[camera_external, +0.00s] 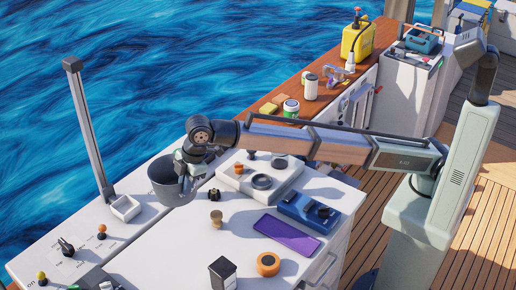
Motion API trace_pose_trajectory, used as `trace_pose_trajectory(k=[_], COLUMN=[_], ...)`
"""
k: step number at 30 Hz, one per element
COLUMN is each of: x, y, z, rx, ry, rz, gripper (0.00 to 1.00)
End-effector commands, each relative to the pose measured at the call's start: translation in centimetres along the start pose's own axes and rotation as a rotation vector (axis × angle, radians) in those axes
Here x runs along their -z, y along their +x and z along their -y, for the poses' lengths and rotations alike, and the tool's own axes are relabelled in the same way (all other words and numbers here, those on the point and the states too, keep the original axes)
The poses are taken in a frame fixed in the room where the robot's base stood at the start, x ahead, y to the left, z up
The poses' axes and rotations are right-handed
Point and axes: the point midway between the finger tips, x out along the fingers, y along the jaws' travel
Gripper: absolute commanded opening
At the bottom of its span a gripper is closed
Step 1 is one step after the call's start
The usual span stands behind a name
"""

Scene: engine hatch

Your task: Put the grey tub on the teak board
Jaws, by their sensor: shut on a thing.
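The grey tub (164,184) is a dark, open-topped bucket at the left of the white counter, upright or nearly so. My gripper (184,172) points down at the tub's right side and is shut on its rim; the fingertips are partly hidden. I cannot tell whether the tub's base touches the counter. A long reddish-brown wooden top (293,86) runs along the ship's side at the back and looks like the teak board. It is beyond my arm, well away from the tub.
The wooden top carries a yellow jug (357,41), a white canister (311,88), a green-labelled can (291,108) and yellow sponges. The white counter holds a purple slab (287,233), a blue case (308,209), an orange roll (268,264) and a black box (222,273). A grey post (88,130) stands left of the tub.

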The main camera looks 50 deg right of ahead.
Motion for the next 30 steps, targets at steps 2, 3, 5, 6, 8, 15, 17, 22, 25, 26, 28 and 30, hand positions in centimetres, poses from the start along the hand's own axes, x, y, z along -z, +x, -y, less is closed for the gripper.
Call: trace_pose_trajectory(k=[2,3,5,6,8,15,17,22,25,26,28,30], x=[-2.4,-3.5,-5.2,-6.4,-8.2,-15.8,-17.7,-23.4,-26.9,-27.9,-30.4,-32.9], y=[-0.2,-0.3,-0.5,-0.6,-0.8,-1.7,-2.0,-2.9,-3.5,-3.6,-4.1,-4.5], z=[-2.8,-4.1,-6.0,-7.2,-9.1,-15.7,-17.2,-21.1,-23.1,-23.7,-25.0,-26.2], rx=[-0.012,-0.017,-0.025,-0.030,-0.038,-0.068,-0.076,-0.098,-0.111,-0.115,-0.124,-0.133], ry=[0.035,0.052,0.076,0.093,0.118,0.217,0.242,0.312,0.353,0.366,0.394,0.423], rz=[0.005,0.007,0.011,0.014,0.018,0.034,0.038,0.050,0.056,0.059,0.064,0.069], gripper=[0.00,0.00,0.00,0.00,0.00,0.00,0.00,0.00,0.00,0.00,0.00,0.00])
